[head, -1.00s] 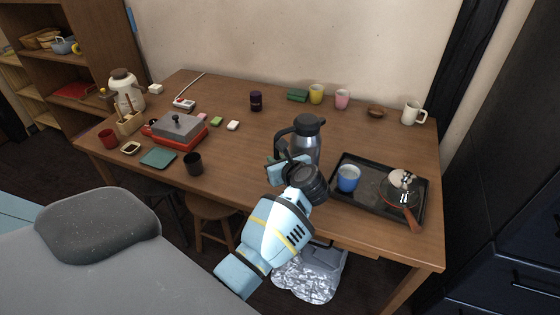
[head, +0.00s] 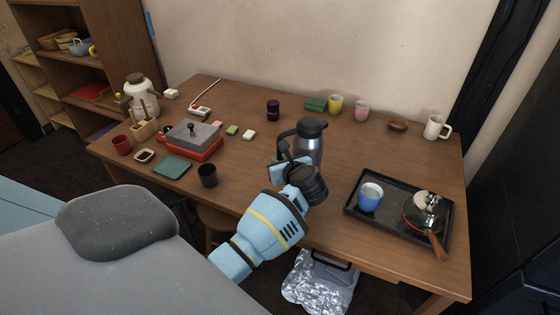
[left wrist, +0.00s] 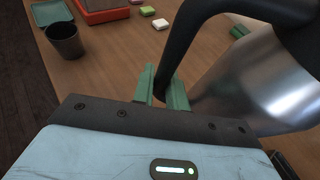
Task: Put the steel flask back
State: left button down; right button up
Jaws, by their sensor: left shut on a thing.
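The steel flask (head: 309,148) has a silver body, a dark lid and a black handle. It stands upright in the head view, over the middle of the table's front half. My left gripper (head: 290,166) is shut on its black handle, on the flask's near left side. In the left wrist view the two green fingers of my left gripper (left wrist: 162,90) close around the handle, and the shiny flask body (left wrist: 255,80) is just to the right. My gripper hides the flask's base, so I cannot tell whether it touches the table. My right gripper is not in view.
A black tray (head: 381,220) with a blue cup (head: 370,196) and a pan (head: 421,211) lies right of the flask. A black cup (head: 207,175) and a red-based box (head: 193,141) are to the left. Mugs line the back of the wooden table (head: 240,169).

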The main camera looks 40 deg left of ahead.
pick_arm(q)
jog(key=shift+w+a+r, duration=0.15)
jog(key=shift+a+r, duration=0.1)
jog(key=shift+r, duration=0.1)
jog(key=f, duration=0.1)
jog(key=f+b, duration=0.1)
jog(key=f, duration=0.2)
jog(key=shift+w+a+f+b, duration=0.1)
jog(key=shift+w+a+b, duration=0.1)
jog(key=shift+a+b, duration=0.2)
jog(key=c, duration=1.6)
grip_release()
jog(key=shift+s+f, duration=0.1)
jog(key=shift+o, duration=1)
